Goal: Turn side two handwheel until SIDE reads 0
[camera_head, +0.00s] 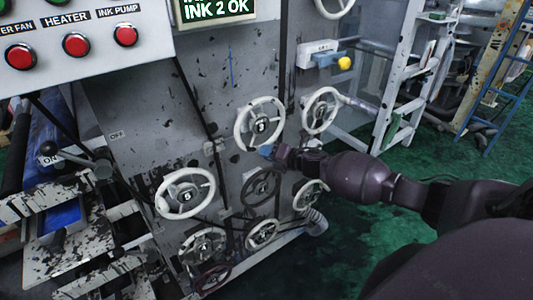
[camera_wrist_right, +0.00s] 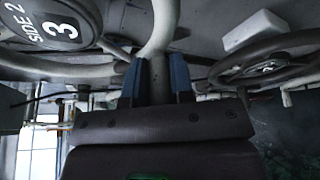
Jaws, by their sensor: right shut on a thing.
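The side two handwheel (camera_head: 261,126) is a white spoked wheel on the grey, ink-spattered machine panel. In the right wrist view its hub (camera_wrist_right: 55,26) reads "SIDE 2" with a 3, seen tilted. My right gripper (camera_head: 267,151) is at the lower rim of this wheel. In the right wrist view its blue fingertips (camera_wrist_right: 156,80) are on either side of a white bar of the wheel, shut on it. My left gripper is not in view.
More white handwheels surround it: one at lower left (camera_head: 186,193), one at right (camera_head: 321,110) and several below. A dark wheel (camera_head: 262,187) sits just beneath. A red-button panel (camera_head: 75,40) is at upper left. Green floor (camera_head: 370,250) is open at right.

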